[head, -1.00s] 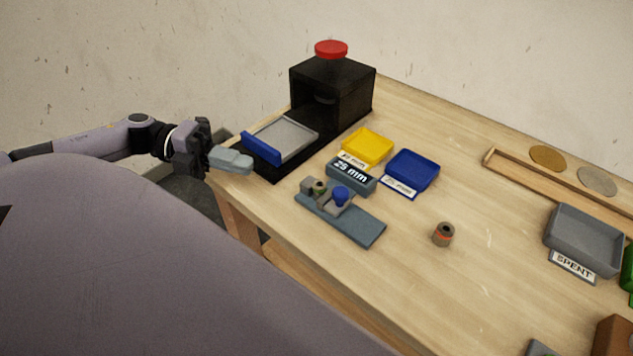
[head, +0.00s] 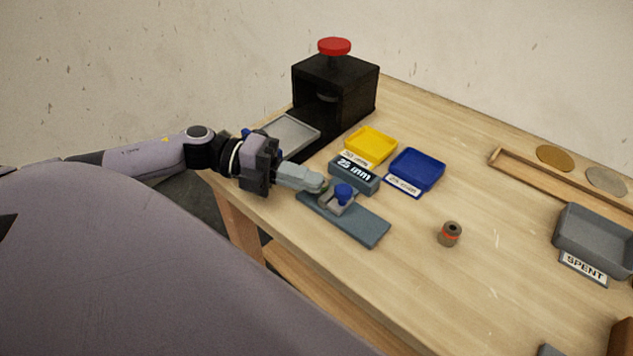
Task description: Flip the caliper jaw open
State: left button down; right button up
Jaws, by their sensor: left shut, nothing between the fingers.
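The caliper (head: 359,224) is a flat blue-grey plate lying near the table's front edge. A grey jaw block with a blue knob (head: 344,191) stands on it. A dark display block reading 25 mm (head: 354,174) sits just behind it. My left gripper (head: 319,184) is shut and empty, its fingertips at the caliper's left end beside the knob. The fingers hide the fixed jaw and most of the small greenish piece there. I cannot tell whether they touch the caliper. My right gripper is not in view.
A black press (head: 333,91) with a red button stands at the back left. A yellow tray (head: 371,146) and a blue tray (head: 416,169) lie behind the caliper. A small cylinder (head: 450,234) stands to the right. A grey SPENT tray (head: 590,238) is far right.

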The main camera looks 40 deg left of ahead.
aim_at(334, 210)
pick_arm(q)
jog(key=shift+x, duration=1)
jog(key=d+p, duration=0.1)
jog(key=d, duration=0.2)
jog(key=shift+s+d+r, duration=0.1)
jog(key=shift+s+d, duration=0.05)
jog(key=shift+d, duration=0.25)
jog(key=shift+s+d, duration=0.1)
